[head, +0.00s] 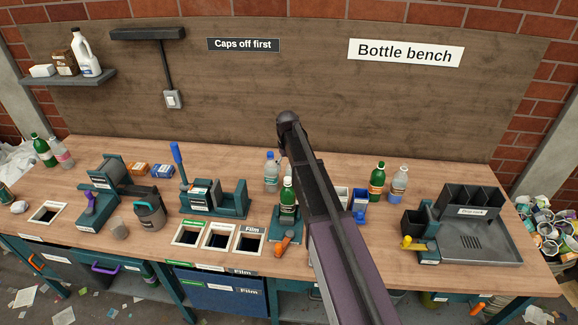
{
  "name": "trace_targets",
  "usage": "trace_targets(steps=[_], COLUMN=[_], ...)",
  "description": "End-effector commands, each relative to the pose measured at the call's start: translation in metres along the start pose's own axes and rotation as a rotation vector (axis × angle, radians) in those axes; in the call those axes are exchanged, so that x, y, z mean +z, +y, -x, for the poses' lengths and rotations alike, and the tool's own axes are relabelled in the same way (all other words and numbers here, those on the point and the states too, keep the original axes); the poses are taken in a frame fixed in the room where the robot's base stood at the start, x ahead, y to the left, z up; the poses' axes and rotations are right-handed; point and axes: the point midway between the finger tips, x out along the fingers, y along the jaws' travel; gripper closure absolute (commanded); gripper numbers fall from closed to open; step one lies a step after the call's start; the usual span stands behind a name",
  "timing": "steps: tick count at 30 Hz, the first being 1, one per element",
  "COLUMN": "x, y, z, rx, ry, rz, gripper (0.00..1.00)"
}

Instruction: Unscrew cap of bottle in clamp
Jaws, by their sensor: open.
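A green bottle (288,206) with a pale cap (288,181) stands upright in a teal clamp (285,225) near the middle of the bench. The clamp has an orange handle (283,242) at its front. My arm rises across the picture just right of the bottle and ends in a dark joint above and behind it. My gripper's fingers cannot be made out; the arm hides that area. The cap shows clear of the arm, and I see nothing gripping it.
A clear bottle (271,173) stands behind the clamp. A green bottle (377,180) and a pale bottle (398,184) stand to the right. A drip rack (478,240) is at far right. Several bin openings (220,237) lie left of the clamp. A blue-handled device (215,203) stands behind them.

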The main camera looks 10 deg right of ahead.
Motion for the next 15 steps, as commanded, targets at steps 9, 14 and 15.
trace_targets(steps=[9,14,15], x=[0.0,0.0,0.0], y=[0.0,0.0,0.0], z=[-0.028,-0.04,-0.043], rx=[0.0,0.0,0.0], ry=[0.0,0.0,0.0], rz=[0.0,0.0,0.0], gripper=[0.16,0.16,0.16])
